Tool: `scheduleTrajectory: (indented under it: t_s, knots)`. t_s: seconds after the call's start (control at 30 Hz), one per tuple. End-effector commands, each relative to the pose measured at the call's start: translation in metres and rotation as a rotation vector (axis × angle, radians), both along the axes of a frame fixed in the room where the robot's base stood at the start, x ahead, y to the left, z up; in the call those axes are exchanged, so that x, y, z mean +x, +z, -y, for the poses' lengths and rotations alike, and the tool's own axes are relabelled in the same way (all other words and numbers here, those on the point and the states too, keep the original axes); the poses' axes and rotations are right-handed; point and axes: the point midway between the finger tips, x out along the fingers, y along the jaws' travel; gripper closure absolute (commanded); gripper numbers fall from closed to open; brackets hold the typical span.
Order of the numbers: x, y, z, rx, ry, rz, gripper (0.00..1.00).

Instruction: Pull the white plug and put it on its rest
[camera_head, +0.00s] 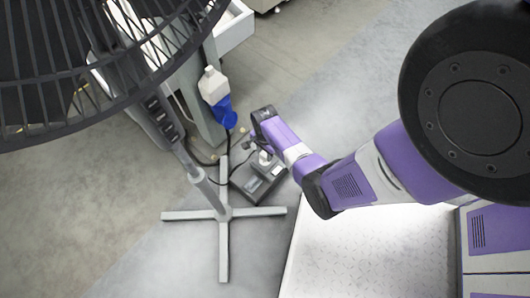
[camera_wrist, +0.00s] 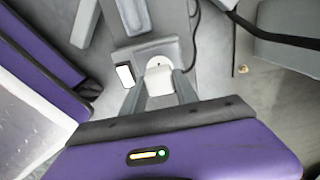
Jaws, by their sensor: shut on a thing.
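The white plug (camera_wrist: 158,80) sits between the two grey fingers of my gripper (camera_wrist: 158,84) in the wrist view, and the fingers are shut on it. Just beyond it is a grey socket block (camera_wrist: 132,55) with a pale round face. The plug's far end is at that face; I cannot tell whether it is still seated. In the head view a small white piece (camera_head: 264,157), likely the plug, shows at a dark grey floor unit (camera_head: 243,179) with lighter patches on top. My arm covers part of this unit, and I cannot make out the rest clearly.
A fan with a black cage (camera_head: 60,75) stands on a grey cross-shaped foot (camera_head: 223,245) left of the unit. A dark cable (camera_head: 217,182) runs close by. Grey floor is open at the lower left.

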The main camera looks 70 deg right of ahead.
Motion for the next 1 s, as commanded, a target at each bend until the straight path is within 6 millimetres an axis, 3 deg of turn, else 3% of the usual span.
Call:
scheduleTrajectory:
  t_s: [0.37, 1.0]
  knots:
    - [-0.001, 0.0, 0.002, 0.0, 0.0, 0.0, 1.0]
    - [-0.017, -0.004, 0.033, 0.0, -0.001, 0.0, 1.0]
